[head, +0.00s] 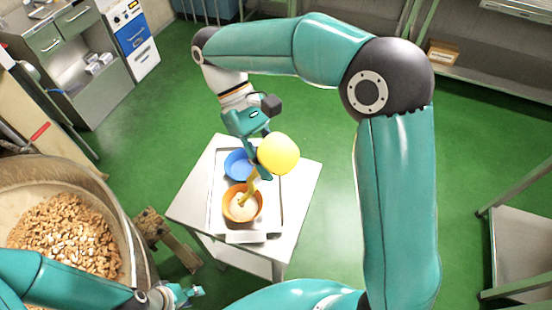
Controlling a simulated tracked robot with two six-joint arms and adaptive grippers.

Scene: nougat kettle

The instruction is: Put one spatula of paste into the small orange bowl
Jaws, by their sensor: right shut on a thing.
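The small orange bowl (230,213) stands on a tray on the small table and has pale paste (243,208) in it. My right gripper (262,155) is above the tray, beside the blue bowl, and is shut on a yellow spatula (250,190). The spatula's narrow yellow part reaches down into the orange bowl. A large rounded yellow piece (278,153) shows at the gripper fingers; I cannot tell whether it is one piece with the spatula. My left gripper (188,293) is low in the picture, right of the kettle; its finger opening is unclear.
A blue bowl (236,168) stands behind the orange bowl on the tray (217,205). The table (299,185) has bare room at its right. A large kettle (128,240) with brown nut-like pieces (65,238) fills the lower left, with a wooden post (153,225) beside it.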

